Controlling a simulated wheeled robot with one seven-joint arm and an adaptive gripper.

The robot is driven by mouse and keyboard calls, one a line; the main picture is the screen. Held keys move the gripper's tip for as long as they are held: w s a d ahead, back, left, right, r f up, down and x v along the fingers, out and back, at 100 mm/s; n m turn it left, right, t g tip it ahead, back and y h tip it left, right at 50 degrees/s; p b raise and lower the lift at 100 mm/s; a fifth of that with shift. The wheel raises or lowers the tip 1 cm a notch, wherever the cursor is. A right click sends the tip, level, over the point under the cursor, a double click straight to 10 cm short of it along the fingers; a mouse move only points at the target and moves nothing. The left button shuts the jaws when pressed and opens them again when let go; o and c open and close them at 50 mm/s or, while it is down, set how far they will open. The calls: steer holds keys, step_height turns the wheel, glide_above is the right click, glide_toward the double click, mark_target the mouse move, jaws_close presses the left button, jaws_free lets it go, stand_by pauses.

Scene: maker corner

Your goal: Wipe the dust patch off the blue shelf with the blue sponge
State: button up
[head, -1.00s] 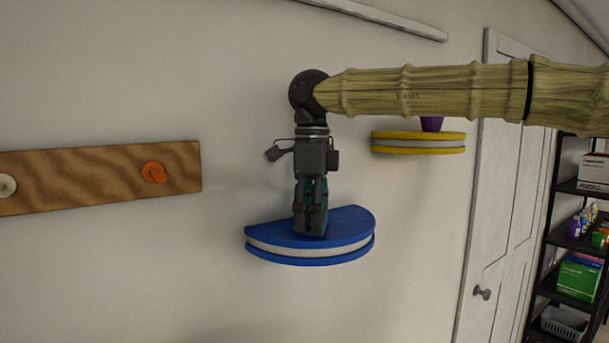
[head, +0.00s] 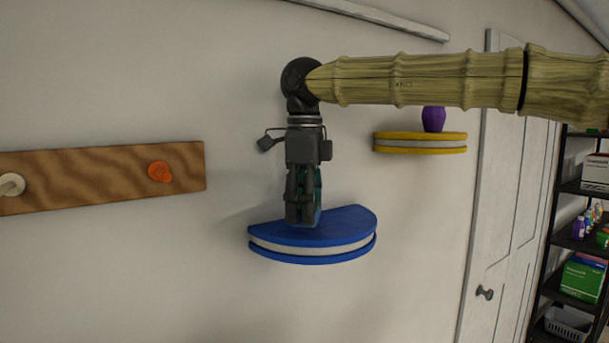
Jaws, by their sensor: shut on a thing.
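The blue shelf (head: 345,228) is a half-round board with a pale band around its edge, fixed to the wall. My gripper (head: 301,215) points down over the left half of the shelf top. It is shut on the blue sponge (head: 317,200), which shows only as a teal sliver between and beside the fingers. The sponge is low at the shelf top; I cannot tell whether it touches. No dust patch can be made out on the visible part of the shelf; the area behind and under my gripper is hidden.
A yellow shelf (head: 420,143) with a purple vase (head: 433,119) is at the upper right, below my arm. A wooden board with an orange peg (head: 159,171) is on the wall at left. A white door (head: 500,220) and a black rack (head: 545,280) stand at right.

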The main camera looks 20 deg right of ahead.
steer(key=shift+d+r, duration=0.15)
steer(key=shift+r, duration=0.6)
steer(key=shift+d+r, duration=0.15)
steer(key=shift+r, duration=2)
steer(key=shift+a, duration=0.1)
